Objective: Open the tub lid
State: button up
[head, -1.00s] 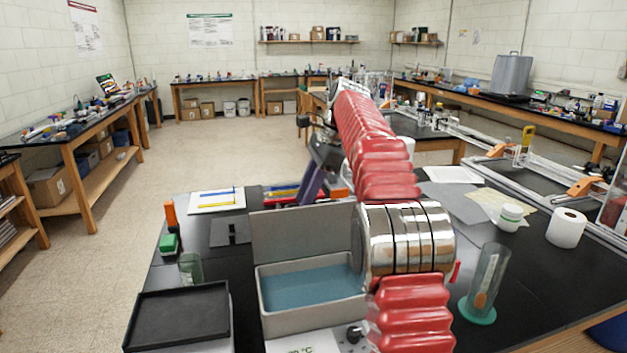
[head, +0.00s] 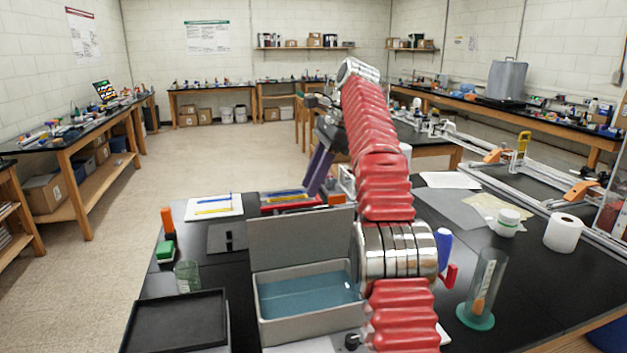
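The grey tub (head: 312,330) stands open in front of me, with blue liquid inside. Its flat grey lid (head: 300,238) stands upright along the tub's back edge. My red arm covers the right end of both the tub and the lid. My gripper (head: 318,172), with purple fingers, points down beyond the lid, above its upper right part in the picture, and appears apart from it. The fingers overlap from this side, so their gap cannot be judged. Nothing is clearly visible between them.
A black tray (head: 178,322) and a glass beaker (head: 187,277) are left of the tub. A clear cylinder (head: 487,285) on a green base, a white jar (head: 508,222) and a paper roll (head: 565,233) are on the right. Pens lie on a white sheet (head: 213,206) behind.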

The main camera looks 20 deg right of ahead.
jog(key=shift+c, duration=0.3)
